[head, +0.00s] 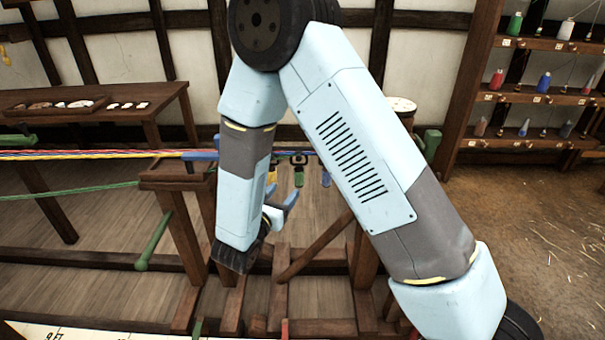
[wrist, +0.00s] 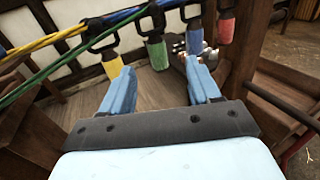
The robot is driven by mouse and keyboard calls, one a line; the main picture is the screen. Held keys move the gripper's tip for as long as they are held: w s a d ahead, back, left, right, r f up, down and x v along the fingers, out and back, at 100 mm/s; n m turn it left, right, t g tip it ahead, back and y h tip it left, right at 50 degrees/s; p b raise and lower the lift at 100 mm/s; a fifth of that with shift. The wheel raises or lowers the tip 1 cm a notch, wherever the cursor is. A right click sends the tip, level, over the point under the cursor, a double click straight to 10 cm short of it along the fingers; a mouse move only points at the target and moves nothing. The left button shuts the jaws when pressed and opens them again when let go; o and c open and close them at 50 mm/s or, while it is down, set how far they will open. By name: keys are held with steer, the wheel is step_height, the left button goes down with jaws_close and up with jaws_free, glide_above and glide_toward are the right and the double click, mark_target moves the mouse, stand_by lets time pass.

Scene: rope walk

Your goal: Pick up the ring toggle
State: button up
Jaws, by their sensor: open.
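A row of coloured toggles with black loop-shaped fittings hangs along the ropes; I cannot tell which is the ring toggle. In the wrist view they are a yellow toggle (wrist: 112,65), a green toggle (wrist: 157,54), a blue toggle (wrist: 194,37) and a red toggle (wrist: 226,28). My gripper (wrist: 160,73) is open and empty below them. Its left finger is near the yellow toggle's lower end, its right finger below the blue one. In the head view my gripper (head: 281,198) is below the row, partly hidden by my arm.
Multicoloured ropes (head: 85,154) run from the left to a wooden post. A green rope ends near a green rod (head: 153,240). Wooden beams (head: 318,245) cross below the toggles. A table (head: 165,93) stands back left; spool shelves (head: 545,95) stand right. The right floor is open.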

mark_target(297, 173)
steer(key=x, duration=0.9)
steer(key=a+x, duration=0.1)
steer(key=x, duration=0.3)
steer(key=shift+w+d+f, duration=0.15)
steer(key=shift+w+f, duration=0.2)
steer(key=shift+f, duration=0.05)
steer(key=shift+c, duration=0.4)
steer(key=c, duration=1)
steer(key=shift+o, duration=0.2)
steer(key=shift+r, duration=0.15)
